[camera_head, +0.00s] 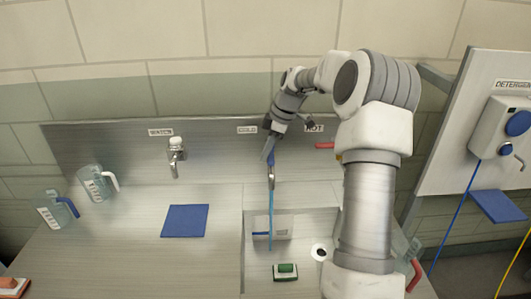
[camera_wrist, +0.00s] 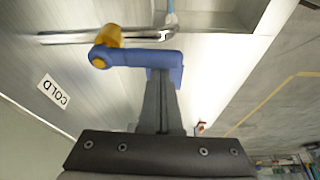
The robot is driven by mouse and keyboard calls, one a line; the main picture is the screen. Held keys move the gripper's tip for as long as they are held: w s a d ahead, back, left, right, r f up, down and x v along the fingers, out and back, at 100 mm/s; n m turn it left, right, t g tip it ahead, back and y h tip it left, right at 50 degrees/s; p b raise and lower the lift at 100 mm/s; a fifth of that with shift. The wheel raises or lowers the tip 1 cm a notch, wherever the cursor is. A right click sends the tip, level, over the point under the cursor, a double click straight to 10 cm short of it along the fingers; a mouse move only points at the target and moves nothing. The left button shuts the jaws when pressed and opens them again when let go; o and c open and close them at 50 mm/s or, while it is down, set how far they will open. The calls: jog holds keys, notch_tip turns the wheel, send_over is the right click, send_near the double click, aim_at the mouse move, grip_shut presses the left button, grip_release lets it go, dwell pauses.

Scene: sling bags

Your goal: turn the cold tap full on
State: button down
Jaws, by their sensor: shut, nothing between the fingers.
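The cold tap's blue lever (camera_wrist: 140,57) shows in the wrist view beside a brass-coloured pivot (camera_wrist: 108,38) and a chrome pipe (camera_wrist: 65,38). The COLD label (camera_wrist: 54,90) is on the panel to the left. My gripper (camera_wrist: 162,76) is shut and empty, its fingertips against or very close to the lever's right end; contact is not certain. In the head view my gripper (camera_head: 268,152) is below the COLD label, at the tap, and partly hides the lever. A blue stream of water (camera_head: 270,220) falls from the spout into the sink basin (camera_head: 252,275).
A second tap (camera_head: 177,152), jugs (camera_head: 92,184) and a blue mat (camera_head: 185,221) are to the left. A green-and-white block (camera_head: 286,271) lies in the basin. A detergent dispenser (camera_head: 497,130) is at right.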

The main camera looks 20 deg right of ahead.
notch_tip(320, 180, up, 10)
jog(key=b, duration=0.1)
jog(key=shift+w+a+f, duration=0.15)
jog(key=shift+a+f, duration=0.1)
jog(key=shift+a, duration=0.1)
